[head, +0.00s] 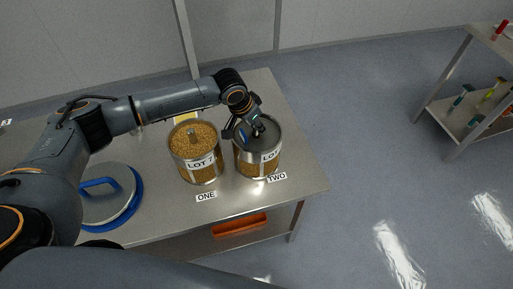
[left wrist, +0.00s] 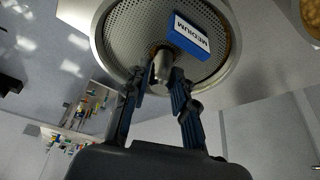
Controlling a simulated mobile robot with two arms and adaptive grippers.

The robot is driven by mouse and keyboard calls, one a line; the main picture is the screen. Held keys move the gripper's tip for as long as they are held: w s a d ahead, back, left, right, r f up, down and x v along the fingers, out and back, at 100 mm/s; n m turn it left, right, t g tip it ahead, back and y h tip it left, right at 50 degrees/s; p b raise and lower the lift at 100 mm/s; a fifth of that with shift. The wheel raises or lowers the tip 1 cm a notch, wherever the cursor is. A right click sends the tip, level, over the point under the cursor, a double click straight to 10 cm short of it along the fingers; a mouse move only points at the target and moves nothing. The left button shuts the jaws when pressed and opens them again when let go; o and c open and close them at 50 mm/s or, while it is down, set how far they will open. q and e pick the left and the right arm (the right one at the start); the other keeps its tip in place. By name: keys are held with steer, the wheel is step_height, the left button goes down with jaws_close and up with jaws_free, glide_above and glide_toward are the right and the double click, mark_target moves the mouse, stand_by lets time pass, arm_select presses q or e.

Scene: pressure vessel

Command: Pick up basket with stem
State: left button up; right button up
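Two round metal baskets stand on the steel table. The right basket (head: 257,160), marked LOT, has a grey inside and is partly hidden by my left gripper (head: 257,130). In the left wrist view a perforated metal basket (left wrist: 120,35) holds a grey stem (left wrist: 161,66) and a blue block (left wrist: 190,38) reading MEDIUM. The left gripper's fingers (left wrist: 158,90) stand apart on either side of the stem, with gaps visible. My right gripper is not in view.
Tags ONE (head: 206,196) and TWO (head: 277,177) lie before the baskets. A round lid with a blue handle and rim (head: 125,208) lies at the left. An orange object (head: 239,225) is on the lower shelf. A shelf with tools (head: 460,118) stands at the right, across open floor.

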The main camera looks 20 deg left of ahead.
arm_select(q)
jaws_close()
steer(key=shift+w+r, duration=0.15)
steer(key=shift+r, duration=0.1)
steer(key=shift+w, duration=0.1)
